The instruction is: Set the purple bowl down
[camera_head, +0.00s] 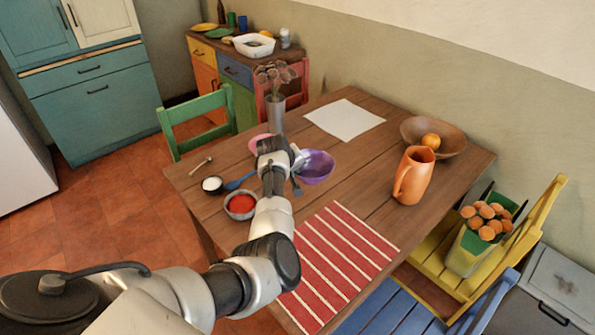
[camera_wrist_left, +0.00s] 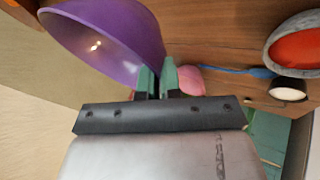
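The purple bowl (camera_head: 317,168) is in the middle of the wooden table area in the head view, right of my left gripper (camera_head: 297,187). In the left wrist view the bowl (camera_wrist_left: 110,40) is large at the upper left, its edge running down to the green fingertips. My left gripper (camera_wrist_left: 158,80) has its fingers close together with the bowl's edge between them. I cannot tell whether the bowl's base touches the table. My right gripper is not in view.
The table (camera_head: 375,205) holds a pink bowl (camera_head: 259,142), a vase (camera_head: 276,113), white paper (camera_head: 343,119), an orange pitcher (camera_head: 412,176), a wooden bowl (camera_head: 452,138), a red-filled bowl (camera_head: 241,205) and a striped mat (camera_head: 335,262). Bare wood lies between the purple bowl and pitcher.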

